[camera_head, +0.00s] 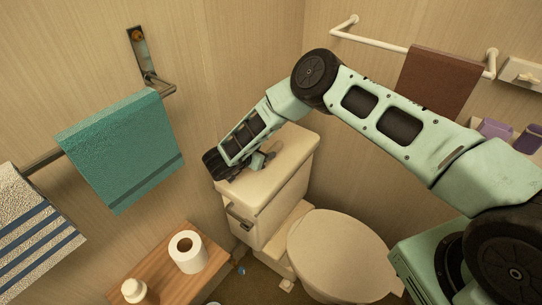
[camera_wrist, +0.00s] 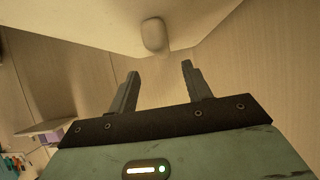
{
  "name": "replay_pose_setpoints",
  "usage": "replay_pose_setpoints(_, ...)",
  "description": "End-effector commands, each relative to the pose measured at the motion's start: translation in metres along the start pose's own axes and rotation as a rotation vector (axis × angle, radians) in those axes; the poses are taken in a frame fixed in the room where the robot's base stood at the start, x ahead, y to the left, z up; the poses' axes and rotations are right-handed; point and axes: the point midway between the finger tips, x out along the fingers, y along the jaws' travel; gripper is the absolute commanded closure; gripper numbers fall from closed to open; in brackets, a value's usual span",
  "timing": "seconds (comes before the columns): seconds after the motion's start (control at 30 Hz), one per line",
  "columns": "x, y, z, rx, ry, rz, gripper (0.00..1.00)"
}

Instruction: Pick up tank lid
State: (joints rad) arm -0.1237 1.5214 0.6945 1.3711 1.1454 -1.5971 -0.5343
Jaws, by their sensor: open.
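The cream tank lid (camera_head: 290,152) lies flat on top of the toilet tank (camera_head: 270,208) in the head view. My gripper (camera_head: 262,160) is at the end of my arm over the lid's left part, and my arm hides some of the lid there. In the wrist view the two fingers of my gripper (camera_wrist: 160,70) are apart with nothing between them. A pale cream surface with a rounded bump fills the top of that view beyond the fingertips; I cannot tell whether it is the lid. Contact between fingers and lid cannot be made out.
The toilet's closed seat cover (camera_head: 345,255) is in front of the tank. A wooden stand (camera_head: 205,262) with a toilet roll (camera_head: 187,252) and a bottle (camera_head: 134,291) is at left. A teal towel (camera_head: 120,150) hangs left, a brown towel (camera_head: 438,80) right. Walls stand close behind the tank.

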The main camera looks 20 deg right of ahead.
Motion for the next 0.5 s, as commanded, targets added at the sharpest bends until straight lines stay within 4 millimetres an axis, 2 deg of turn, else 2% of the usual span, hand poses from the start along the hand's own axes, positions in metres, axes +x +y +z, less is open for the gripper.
replay_pose_setpoints(0.3,0.039,-0.004,0.005,0.001,0.001,0.002,0.51)
replay_pose_setpoints(0.5,0.051,-0.005,0.006,0.001,0.001,-0.001,0.51)
